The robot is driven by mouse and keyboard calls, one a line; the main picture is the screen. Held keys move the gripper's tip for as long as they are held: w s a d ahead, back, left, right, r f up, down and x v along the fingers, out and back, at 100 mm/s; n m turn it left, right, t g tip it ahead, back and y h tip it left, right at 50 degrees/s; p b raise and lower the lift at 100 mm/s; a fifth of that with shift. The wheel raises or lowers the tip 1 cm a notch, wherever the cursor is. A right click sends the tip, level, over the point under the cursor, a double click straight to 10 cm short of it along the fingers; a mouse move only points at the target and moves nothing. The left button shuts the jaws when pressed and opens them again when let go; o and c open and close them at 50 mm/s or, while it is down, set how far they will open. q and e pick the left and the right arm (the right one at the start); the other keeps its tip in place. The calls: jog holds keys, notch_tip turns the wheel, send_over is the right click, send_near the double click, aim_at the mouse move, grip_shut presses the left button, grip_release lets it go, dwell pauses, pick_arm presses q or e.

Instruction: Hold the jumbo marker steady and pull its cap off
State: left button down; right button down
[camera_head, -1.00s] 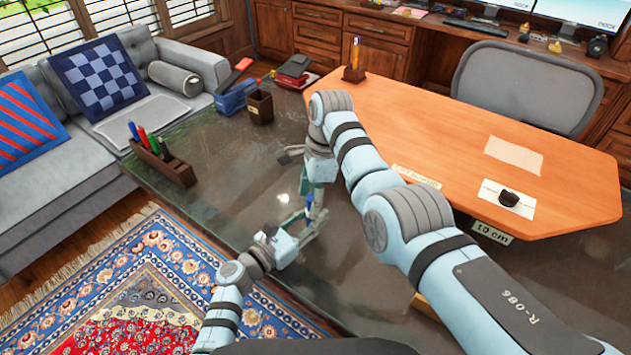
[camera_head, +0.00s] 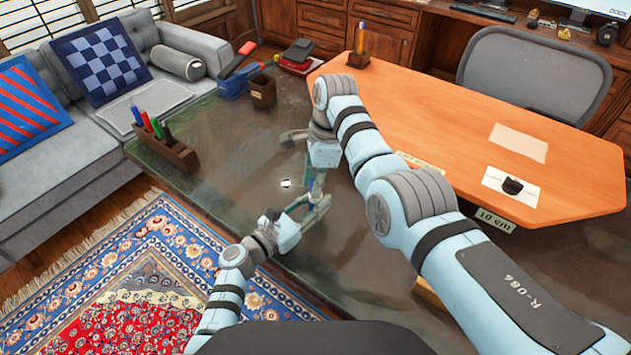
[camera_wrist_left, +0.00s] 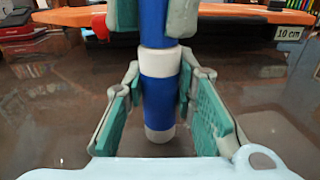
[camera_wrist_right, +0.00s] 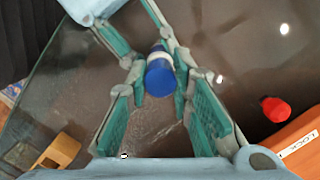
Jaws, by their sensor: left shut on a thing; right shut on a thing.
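The jumbo marker, blue with white bands, stands upright in the left wrist view (camera_wrist_left: 160,92). My left gripper (camera_wrist_left: 160,80) is shut on its lower blue part, above a white lower end. My right gripper (camera_wrist_right: 159,82) is shut on the upper blue part, seen nearly end-on in the right wrist view (camera_wrist_right: 160,78). A white band lies between the two blue parts, and I see no gap there. In the head view the left gripper (camera_head: 318,203) is just below the right gripper (camera_head: 313,178); the marker is mostly hidden between them.
Both grippers are above the dark glossy desk (camera_head: 240,190). A pen holder (camera_head: 178,153) with several pens stands at left. A brown cup (camera_head: 263,92) and blue tray (camera_head: 240,82) stand farther back. The raised orange desktop (camera_head: 450,110) lies to the right.

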pick_arm(q)
jog(key=shift+f, duration=0.1)
pick_arm(e)
jog(key=shift+r, duration=0.15)
jog(key=shift+r, duration=0.95)
jog(key=shift+r, duration=2)
pick_arm(q)
jog(key=c, duration=1.2)
grip_release()
jog(key=shift+c, duration=0.2)
